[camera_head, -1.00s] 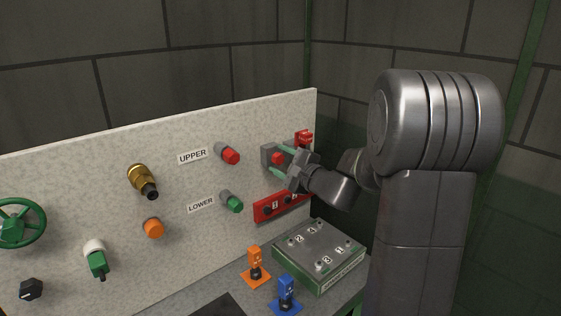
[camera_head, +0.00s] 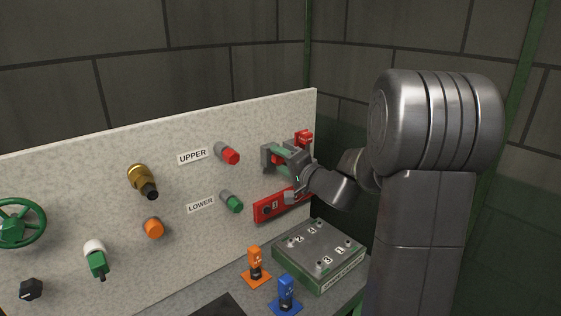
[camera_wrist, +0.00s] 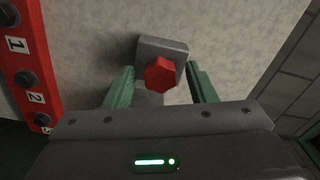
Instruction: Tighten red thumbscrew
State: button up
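The red thumbscrew (camera_wrist: 160,73) is a faceted red knob on a grey block (camera_wrist: 174,46), which is fixed to the speckled panel. In the wrist view it sits between the two green fingers of my gripper (camera_wrist: 161,86), with a visible gap on each side. My gripper is open around it, with no finger seen touching it. In the head view my gripper (camera_head: 281,162) is at the panel's right part, and the thumbscrew (camera_head: 276,158) is partly hidden behind the fingers.
A red numbered strip (camera_head: 268,209) lies just below my gripper, and a red part (camera_head: 303,137) is close above right. A red knob (camera_head: 230,155) and a green knob (camera_head: 234,203) stick out to the left. A grey-green box (camera_head: 320,257) stands below on the bench.

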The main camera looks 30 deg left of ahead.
grip_shut()
jog(key=m, duration=0.4)
jog(key=shift+m, duration=0.4)
jog(key=m, duration=0.8)
jog(key=shift+m, duration=0.4)
jog(key=m, duration=0.4)
jog(key=shift+m, duration=0.3)
jog(key=shift+o, duration=0.7)
grip_release()
